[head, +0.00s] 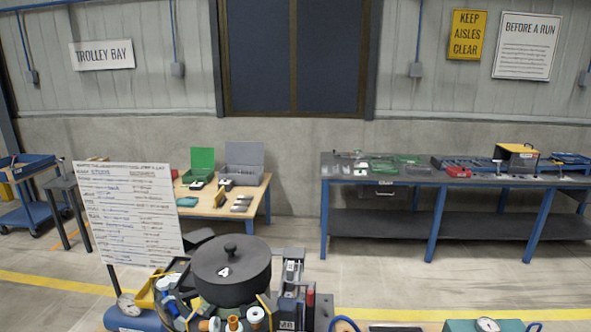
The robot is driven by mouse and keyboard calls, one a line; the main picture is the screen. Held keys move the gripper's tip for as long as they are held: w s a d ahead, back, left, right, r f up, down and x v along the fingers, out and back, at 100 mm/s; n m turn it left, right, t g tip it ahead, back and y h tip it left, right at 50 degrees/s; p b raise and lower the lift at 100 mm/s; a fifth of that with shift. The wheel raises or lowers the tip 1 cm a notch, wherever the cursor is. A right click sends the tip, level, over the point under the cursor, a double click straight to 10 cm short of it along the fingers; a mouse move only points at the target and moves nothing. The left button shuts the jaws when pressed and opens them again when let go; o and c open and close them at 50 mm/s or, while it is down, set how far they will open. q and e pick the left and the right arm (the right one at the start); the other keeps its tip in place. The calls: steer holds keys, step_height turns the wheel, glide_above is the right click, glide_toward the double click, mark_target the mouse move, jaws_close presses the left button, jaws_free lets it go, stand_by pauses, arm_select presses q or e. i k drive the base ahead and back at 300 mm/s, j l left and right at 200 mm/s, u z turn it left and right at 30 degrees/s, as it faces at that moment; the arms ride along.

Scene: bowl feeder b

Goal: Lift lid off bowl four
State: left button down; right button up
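Bowl four (234,292) is a dark round bowl on a machine at the bottom centre. Its dark grey lid (257,256) covers the top, with a small round knob (230,249) in the middle and a white number 4 on it. The lid looks level on the bowl. Neither my left nor my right gripper shows in the head view. The underside of the bowl is partly hidden by parts in front.
Spools, a gauge (129,305) and brackets crowd the machine around the bowl. A written white board (128,212) stands close at its left. A wooden table (258,193) and a blue-legged bench (440,222) stand behind. Open floor lies between.

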mark_target(234, 260)
steer(key=i+j+u, duration=0.2)
steer(key=i+j, duration=0.2)
steer(key=i+j+u, duration=0.2)
steer(key=i+j, duration=0.15)
steer(key=i, duration=0.3)
